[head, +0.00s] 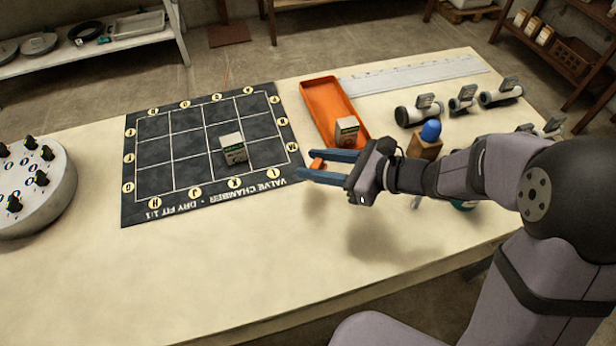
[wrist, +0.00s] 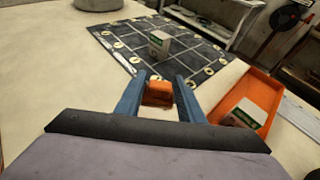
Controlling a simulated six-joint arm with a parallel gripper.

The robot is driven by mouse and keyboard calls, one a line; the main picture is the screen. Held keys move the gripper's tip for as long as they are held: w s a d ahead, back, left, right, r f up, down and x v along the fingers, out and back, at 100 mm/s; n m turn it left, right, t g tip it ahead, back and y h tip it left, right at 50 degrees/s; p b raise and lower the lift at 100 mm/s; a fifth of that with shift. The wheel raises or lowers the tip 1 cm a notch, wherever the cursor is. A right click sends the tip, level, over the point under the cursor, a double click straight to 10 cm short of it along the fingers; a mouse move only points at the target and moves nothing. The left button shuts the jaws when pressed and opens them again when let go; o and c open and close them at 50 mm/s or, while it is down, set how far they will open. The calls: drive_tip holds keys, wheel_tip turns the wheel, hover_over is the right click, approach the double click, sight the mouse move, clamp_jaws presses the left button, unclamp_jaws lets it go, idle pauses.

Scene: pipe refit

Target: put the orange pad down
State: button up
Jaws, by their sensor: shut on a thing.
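The orange pad (wrist: 158,94) is a small block held between the blue fingers of my gripper (wrist: 160,100) in the wrist view. In the head view the orange pad (head: 317,165) shows between the fingertips of my gripper (head: 322,167). My gripper is shut on it, near the right front corner of the dark grid mat (head: 150,209) and just in front of the orange tray (head: 322,93). The fingers hide part of the pad. I cannot tell exactly how high it is above the table.
A small box (head: 233,150) stands on the mat. Another box (head: 347,130) is in the tray's near end. A brown block with a blue top (head: 425,143) and several pipe fittings (head: 419,110) lie to the right. A round knobbed unit (head: 35,190) is at left. The front table is clear.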

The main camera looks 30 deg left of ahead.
sight(316, 191)
drive_tip(key=shift+f, duration=3.35)
drive_tip(key=shift+f+b, duration=0.1)
drive_tip(key=shift+b, duration=0.2)
drive_tip(key=shift+f, duration=0.15)
drive_tip(key=o, duration=1)
drive_tip(key=shift+r, duration=0.3)
drive_tip(key=v, duration=1.1)
drive_tip(key=shift+d+r, duration=0.1)
drive_tip(key=shift+d, duration=0.4)
drive_tip(key=c, duration=0.4)
